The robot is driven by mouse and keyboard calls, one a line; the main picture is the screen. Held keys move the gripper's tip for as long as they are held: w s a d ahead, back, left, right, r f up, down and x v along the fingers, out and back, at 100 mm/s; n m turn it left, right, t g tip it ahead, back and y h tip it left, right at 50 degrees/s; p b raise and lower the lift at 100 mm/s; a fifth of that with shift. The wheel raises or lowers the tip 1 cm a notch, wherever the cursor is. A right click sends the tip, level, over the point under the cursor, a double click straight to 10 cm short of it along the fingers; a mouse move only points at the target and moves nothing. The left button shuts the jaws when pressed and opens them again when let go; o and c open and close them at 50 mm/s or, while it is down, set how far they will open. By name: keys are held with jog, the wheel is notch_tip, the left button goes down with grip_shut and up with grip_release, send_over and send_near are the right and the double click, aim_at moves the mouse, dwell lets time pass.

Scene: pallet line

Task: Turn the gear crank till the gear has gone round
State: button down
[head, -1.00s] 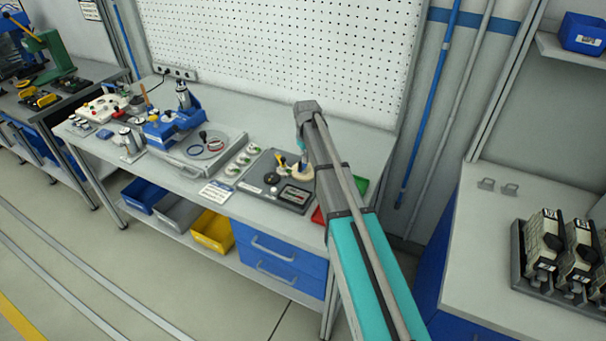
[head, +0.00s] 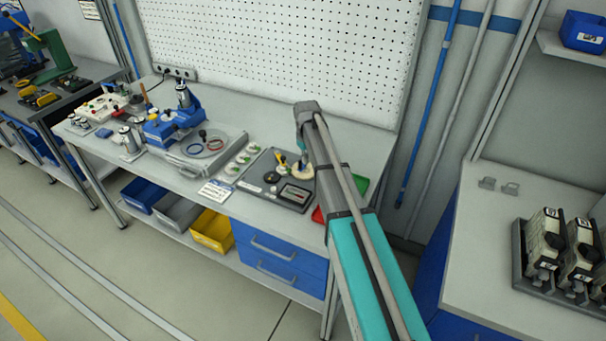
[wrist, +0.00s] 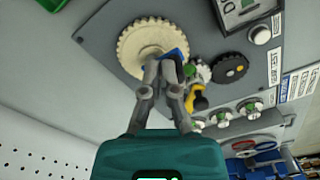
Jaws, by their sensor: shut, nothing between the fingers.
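A large cream gear (wrist: 138,48) lies on a grey panel; in the head view the gear (head: 303,175) is partly hidden by my arm. My gripper (wrist: 168,62) is shut and empty, its fingertips over the gear's edge. A blue part (wrist: 181,54), perhaps of the crank, shows right beside the fingertips; I cannot tell whether they touch it. A smaller dark gear (wrist: 231,68) sits to the right of the cream one. A yellow and black handle (wrist: 197,101) stands close to the right finger. In the head view my gripper (head: 302,152) points down at the panel.
The grey panel (head: 262,190) also carries a meter (head: 296,195). Several round green-topped fittings (wrist: 224,117) line up beside the panel. A blue fixture (head: 172,127) stands further left on the bench. Red and green bins (head: 361,186) are at the right. Bare bench lies behind the panel.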

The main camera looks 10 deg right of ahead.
jog(key=shift+f+b, duration=1.25)
jog(key=shift+f, duration=0.1)
jog(key=shift+a, duration=0.2)
